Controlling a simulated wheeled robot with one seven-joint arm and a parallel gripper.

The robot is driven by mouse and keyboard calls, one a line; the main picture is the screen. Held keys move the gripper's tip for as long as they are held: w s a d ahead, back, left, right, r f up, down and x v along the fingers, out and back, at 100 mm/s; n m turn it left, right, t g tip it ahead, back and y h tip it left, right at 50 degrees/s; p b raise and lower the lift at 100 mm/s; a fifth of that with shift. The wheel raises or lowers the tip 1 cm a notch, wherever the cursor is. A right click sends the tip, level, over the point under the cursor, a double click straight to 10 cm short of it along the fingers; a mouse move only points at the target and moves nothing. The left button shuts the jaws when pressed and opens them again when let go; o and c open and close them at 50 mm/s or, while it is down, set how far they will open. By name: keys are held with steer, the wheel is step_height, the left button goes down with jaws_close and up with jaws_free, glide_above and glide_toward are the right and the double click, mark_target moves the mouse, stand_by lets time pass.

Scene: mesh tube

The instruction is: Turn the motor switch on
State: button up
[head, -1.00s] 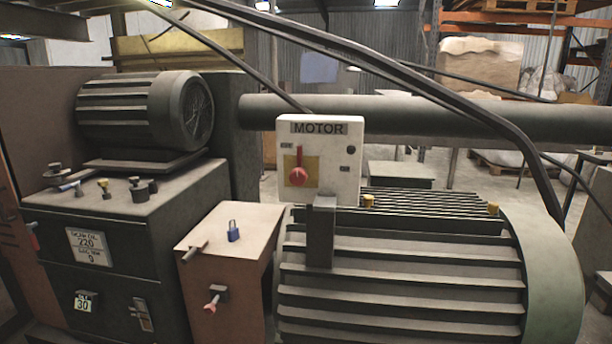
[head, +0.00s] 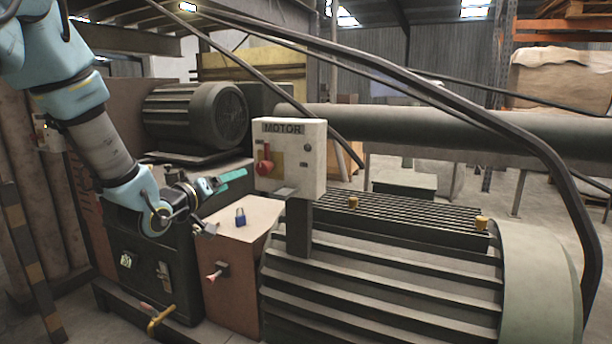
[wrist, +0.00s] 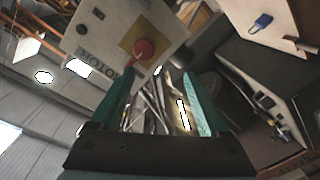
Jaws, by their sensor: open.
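In the wrist view the knob (wrist: 144,49) sits on a yellow plate (wrist: 138,36), just beyond my left fingertip. My gripper (head: 224,181), with green fingers, is to the left of the box and slightly lower, apart from it. In the wrist view my gripper (wrist: 160,82) has its fingers spread wide with nothing between them.
A blue padlock (head: 240,217) is on the tan cabinet (head: 228,260) below. A large ribbed motor (head: 375,290) stands below the box. A smaller motor (head: 195,120) is behind my arm. A black bar (head: 440,95) crosses at upper right.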

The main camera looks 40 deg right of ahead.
mark_target(261, 170)
steer(key=shift+g+h, duration=0.3)
steer(key=shift+h, duration=0.1)
steer(key=p+x, duration=0.1)
steer(key=x, duration=0.3)
steer(key=s+p+x, duration=0.1)
steer(key=x, duration=0.2)
steer(key=s+d+p+x, duration=0.1)
steer(key=x, duration=0.3)
steer(key=shift+w+d+r, duration=0.1)
steer(key=shift+d+r, duration=0.25)
steer(key=shift+r, duration=0.05)
steer(key=shift+c, duration=0.4)
jaws_close()
